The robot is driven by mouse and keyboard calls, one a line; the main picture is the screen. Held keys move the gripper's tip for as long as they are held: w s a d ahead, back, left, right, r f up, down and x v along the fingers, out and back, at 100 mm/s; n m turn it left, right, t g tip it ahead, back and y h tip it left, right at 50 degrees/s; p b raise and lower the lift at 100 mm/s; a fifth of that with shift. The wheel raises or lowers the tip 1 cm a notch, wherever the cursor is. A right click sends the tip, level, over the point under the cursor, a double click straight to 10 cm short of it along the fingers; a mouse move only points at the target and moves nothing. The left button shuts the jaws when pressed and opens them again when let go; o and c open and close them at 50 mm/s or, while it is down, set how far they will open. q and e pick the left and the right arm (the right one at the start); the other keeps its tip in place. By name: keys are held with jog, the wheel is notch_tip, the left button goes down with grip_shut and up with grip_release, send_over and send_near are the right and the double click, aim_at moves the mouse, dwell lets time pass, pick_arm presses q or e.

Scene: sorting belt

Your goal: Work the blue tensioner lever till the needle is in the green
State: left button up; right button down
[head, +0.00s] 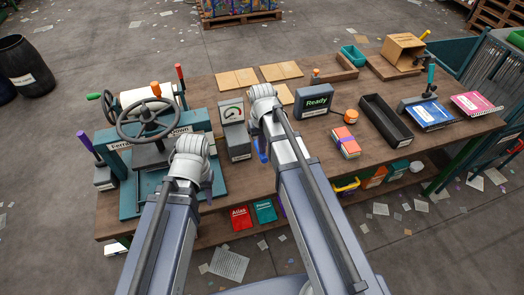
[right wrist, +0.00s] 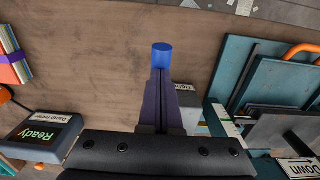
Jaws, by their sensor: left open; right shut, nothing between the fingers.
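The gauge (head: 232,112) is a white dial with a green band on a grey box (head: 238,140). Its needle is too small to read for sure. The blue lever (head: 261,150) shows low beside the box, partly behind my right arm. In the right wrist view its round blue end (right wrist: 162,52) stands just beyond the fingertips of my right gripper (right wrist: 161,75). Those fingers are shut with nothing between them; whether they touch the lever cannot be told. In the head view my right gripper is hidden by its arm.
A press with a large handwheel (head: 146,118) stands left of the gauge. A "Ready" screen (head: 314,101), an orange button (head: 351,115), a banded book stack (head: 345,142) and a black tray (head: 386,121) lie to the right. Bare bench lies between them.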

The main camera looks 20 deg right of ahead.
notch_tip(320, 180, down, 7)
jog(key=b, duration=0.6)
jog(key=shift+b, duration=0.35)
dwell(1.6)
jog(key=shift+r, duration=0.15)
notch_tip(320, 180, up, 14)
jog(key=p, duration=1.4)
dwell(0.5)
notch_tip(320, 180, down, 5)
jog(key=b, duration=0.4)
jog(key=shift+b, duration=0.4)
dwell(0.4)
dwell(1.0)
